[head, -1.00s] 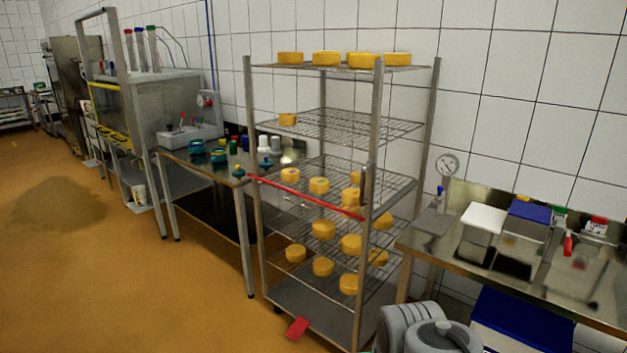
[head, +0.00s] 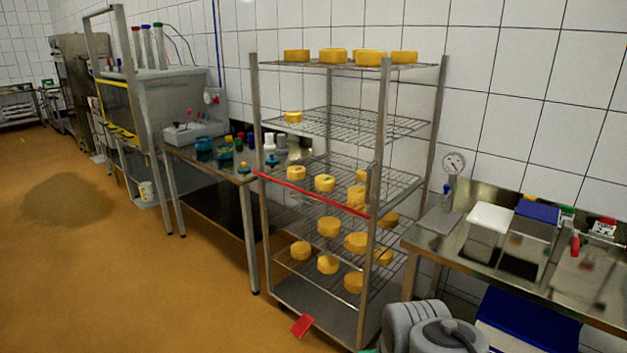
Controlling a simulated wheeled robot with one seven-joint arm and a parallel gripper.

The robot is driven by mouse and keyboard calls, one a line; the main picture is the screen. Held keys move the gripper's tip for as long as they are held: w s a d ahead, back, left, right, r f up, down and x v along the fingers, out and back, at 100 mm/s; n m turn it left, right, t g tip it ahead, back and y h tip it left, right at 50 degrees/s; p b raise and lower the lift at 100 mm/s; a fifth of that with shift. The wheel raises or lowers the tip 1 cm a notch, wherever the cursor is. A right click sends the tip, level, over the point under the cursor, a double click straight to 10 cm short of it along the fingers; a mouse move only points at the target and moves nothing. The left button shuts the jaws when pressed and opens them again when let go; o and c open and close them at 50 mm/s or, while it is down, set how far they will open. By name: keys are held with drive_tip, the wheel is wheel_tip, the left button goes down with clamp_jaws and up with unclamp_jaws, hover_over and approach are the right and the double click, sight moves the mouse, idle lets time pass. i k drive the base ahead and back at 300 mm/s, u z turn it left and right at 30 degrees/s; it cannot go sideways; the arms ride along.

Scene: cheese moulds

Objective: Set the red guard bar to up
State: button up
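The red guard bar (head: 311,193) is a thin red rod across the front of the tall wire rack (head: 387,95). It runs from the left front post to the right front post at about mid height, roughly level and across the rack's opening. Yellow cheese rounds stand on the shelves behind, above and below it. My gripper's fingers do not show in the head view.
A red pedal-like plate (head: 302,325) juts from the rack's base. A steel table (head: 222,178) with jars stands left, and a steel counter (head: 480,262) with boxes stands right.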

sight(350, 209)
drive_tip(key=u, duration=0.35)
drive_tip(key=i, duration=2.45)
drive_tip(key=u, duration=2.05)
